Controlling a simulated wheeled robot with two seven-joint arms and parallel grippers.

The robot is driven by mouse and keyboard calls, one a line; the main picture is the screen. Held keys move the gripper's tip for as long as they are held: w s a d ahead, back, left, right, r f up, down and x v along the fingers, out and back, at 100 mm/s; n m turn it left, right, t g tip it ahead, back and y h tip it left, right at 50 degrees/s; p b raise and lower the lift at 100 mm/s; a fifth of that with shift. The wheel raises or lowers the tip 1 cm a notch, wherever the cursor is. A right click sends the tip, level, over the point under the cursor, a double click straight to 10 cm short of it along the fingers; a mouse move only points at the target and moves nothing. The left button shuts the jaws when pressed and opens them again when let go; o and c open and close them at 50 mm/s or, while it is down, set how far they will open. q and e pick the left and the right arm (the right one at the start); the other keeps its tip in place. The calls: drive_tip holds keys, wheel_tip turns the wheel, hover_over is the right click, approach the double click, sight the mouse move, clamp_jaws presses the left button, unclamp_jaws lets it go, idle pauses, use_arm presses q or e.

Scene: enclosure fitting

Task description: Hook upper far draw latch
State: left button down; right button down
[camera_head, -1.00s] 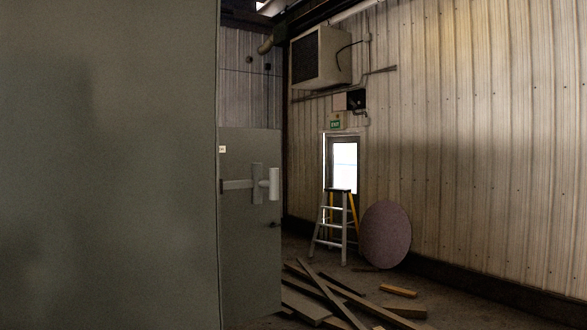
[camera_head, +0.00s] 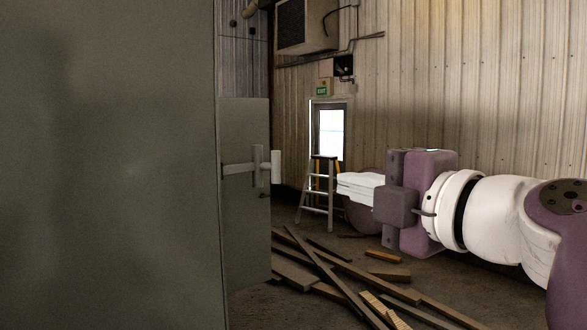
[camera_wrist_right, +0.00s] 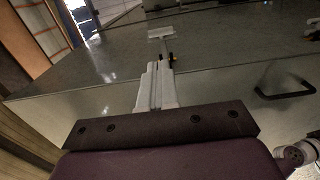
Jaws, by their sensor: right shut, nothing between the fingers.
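A large grey-green enclosure panel (camera_head: 110,170) fills the left of the head view. My left gripper is out of view.
A dark handle (camera_wrist_right: 285,90) sits on the enclosure, right of my fingers in the wrist view. Planks (camera_head: 335,280) lie on the floor. A stepladder (camera_head: 318,190) stands by the back wall. Open space shows between the bar and my right gripper.

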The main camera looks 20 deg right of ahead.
drive_tip(key=p, duration=0.3)
approach(278, 167)
drive_tip(key=p+x, duration=0.2)
drive_tip(key=x, duration=0.4)
drive_tip(key=shift+w+a, duration=0.15)
drive_tip(key=shift+w, duration=0.35)
